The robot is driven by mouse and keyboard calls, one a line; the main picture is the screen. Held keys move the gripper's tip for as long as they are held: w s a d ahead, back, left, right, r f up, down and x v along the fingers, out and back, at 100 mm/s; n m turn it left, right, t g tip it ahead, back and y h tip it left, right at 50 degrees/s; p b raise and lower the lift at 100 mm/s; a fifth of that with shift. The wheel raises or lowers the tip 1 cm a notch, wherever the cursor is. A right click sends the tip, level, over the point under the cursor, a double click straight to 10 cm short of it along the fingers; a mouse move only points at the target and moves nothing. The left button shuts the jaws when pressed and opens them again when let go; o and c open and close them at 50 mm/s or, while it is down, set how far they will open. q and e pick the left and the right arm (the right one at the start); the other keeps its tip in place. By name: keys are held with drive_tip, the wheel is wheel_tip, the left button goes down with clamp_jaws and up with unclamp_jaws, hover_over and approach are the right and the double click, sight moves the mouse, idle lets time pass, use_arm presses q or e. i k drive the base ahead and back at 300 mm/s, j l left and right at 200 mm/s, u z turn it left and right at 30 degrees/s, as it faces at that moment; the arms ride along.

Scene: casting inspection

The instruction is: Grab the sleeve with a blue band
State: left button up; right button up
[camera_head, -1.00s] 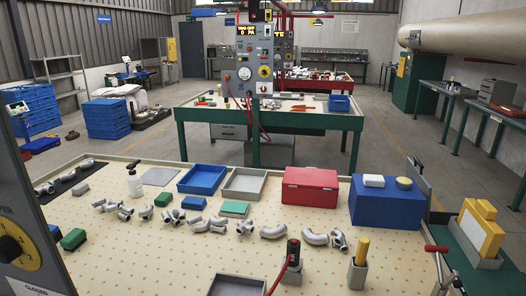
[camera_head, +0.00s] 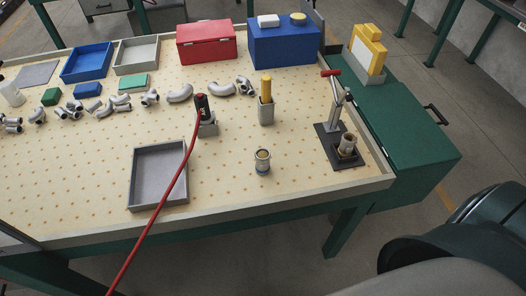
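A small upright metal sleeve (camera_head: 262,161) stands alone on the perforated tabletop near its front edge. A bluish band shows low on its side, and its top is open with a tan rim. A second, brownish sleeve (camera_head: 347,145) stands on the dark base of the toggle clamp (camera_head: 334,120) to the right. I see no clear blue band on that one. Neither of my grippers is in view. Only a dark part of my arm shows at the lower right.
An empty grey tray (camera_head: 160,206) lies left of the banded sleeve. A red hose (camera_head: 160,210) runs from a black-and-red tool (camera_head: 203,108) over the front edge. A yellow-handled tool (camera_head: 266,88) stands behind. Pipe fittings (camera_head: 180,93) and bins (camera_head: 88,61) fill the back. The front strip is mostly clear.

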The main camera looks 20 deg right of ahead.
sight(262, 156)
drive_tip(key=j+z, duration=0.15)
drive_tip(key=z, duration=0.25)
drive_tip(key=j+z, duration=0.1)
drive_tip(key=z, duration=0.3)
drive_tip(key=k+j+z, duration=0.1)
drive_tip(key=z, duration=0.3)
drive_tip(key=k+j+z, duration=0.1)
drive_tip(key=z, duration=0.3)
